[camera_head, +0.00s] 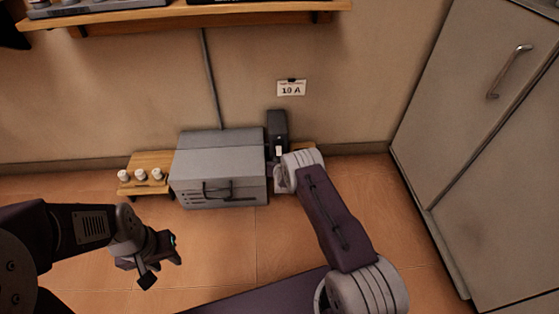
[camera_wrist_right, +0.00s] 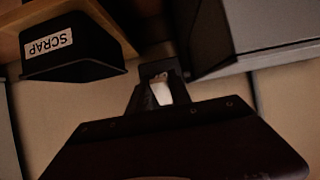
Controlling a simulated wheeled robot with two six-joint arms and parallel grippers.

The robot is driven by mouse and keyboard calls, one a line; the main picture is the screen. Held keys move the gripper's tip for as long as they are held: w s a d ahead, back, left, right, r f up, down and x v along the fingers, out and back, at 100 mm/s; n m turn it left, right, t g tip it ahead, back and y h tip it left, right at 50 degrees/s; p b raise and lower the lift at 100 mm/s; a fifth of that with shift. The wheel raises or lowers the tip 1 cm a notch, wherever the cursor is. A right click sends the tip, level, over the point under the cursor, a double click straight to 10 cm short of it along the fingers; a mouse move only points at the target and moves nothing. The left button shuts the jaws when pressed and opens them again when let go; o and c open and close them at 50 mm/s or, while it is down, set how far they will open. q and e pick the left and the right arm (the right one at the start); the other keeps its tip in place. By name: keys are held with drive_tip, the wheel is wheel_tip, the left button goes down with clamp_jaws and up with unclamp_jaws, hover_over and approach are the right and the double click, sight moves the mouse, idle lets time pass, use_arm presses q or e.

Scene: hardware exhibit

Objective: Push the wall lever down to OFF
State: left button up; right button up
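The wall lever unit (camera_head: 277,124) is a dark upright box low on the wall, right of a grey metal case. A small white piece, likely the lever's handle (camera_head: 278,151), shows at its lower front. My right arm reaches to it from the lower right; its gripper is mostly hidden behind the wrist in the head view. In the right wrist view a white piece (camera_wrist_right: 161,91) shows between the dark fingertips of my right gripper (camera_wrist_right: 160,98); whether they grip it is unclear. My left gripper (camera_head: 160,262) is open and empty above the floor at left.
The grey case (camera_head: 222,160) stands close left of the lever unit. Several small white-topped items sit on a low wooden bench (camera_head: 150,160). A black SCRAP bin (camera_wrist_right: 72,48) shows in the wrist view. Grey cabinets (camera_head: 475,120) stand right.

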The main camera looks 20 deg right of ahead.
drive_tip(key=shift+o, duration=1.2)
drive_tip(key=p+v, duration=0.9)
drive_tip(key=p, duration=0.7)
drive_tip(key=shift+p, duration=0.3)
